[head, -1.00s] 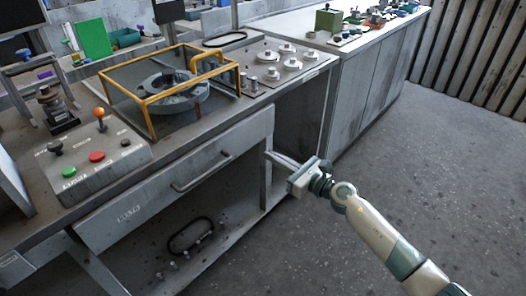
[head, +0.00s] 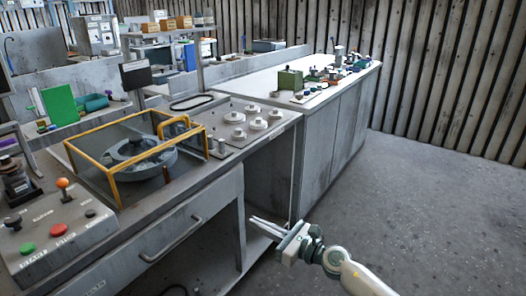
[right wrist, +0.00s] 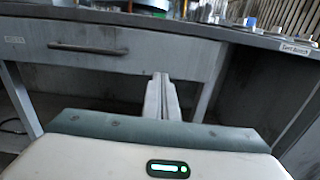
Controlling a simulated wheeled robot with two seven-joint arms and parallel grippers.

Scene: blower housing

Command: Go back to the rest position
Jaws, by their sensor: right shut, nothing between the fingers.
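My right gripper (head: 268,228) is in front of the workbench, low and beside its right-hand end, with its fingers together and nothing between them. It points toward the bench's open lower bay. In the right wrist view the shut fingers (right wrist: 161,97) stand below the bench's drawer (right wrist: 120,52). The blower housing (head: 143,160) sits on the bench inside a yellow-framed guard (head: 112,188). My left gripper is not in view.
The bench (head: 270,142) carries a plate with several round knobs (head: 236,118) and a control box (head: 50,235) with red and green buttons. A second cabinet (head: 335,135) stands behind. Grey floor (head: 430,220) at the right is clear.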

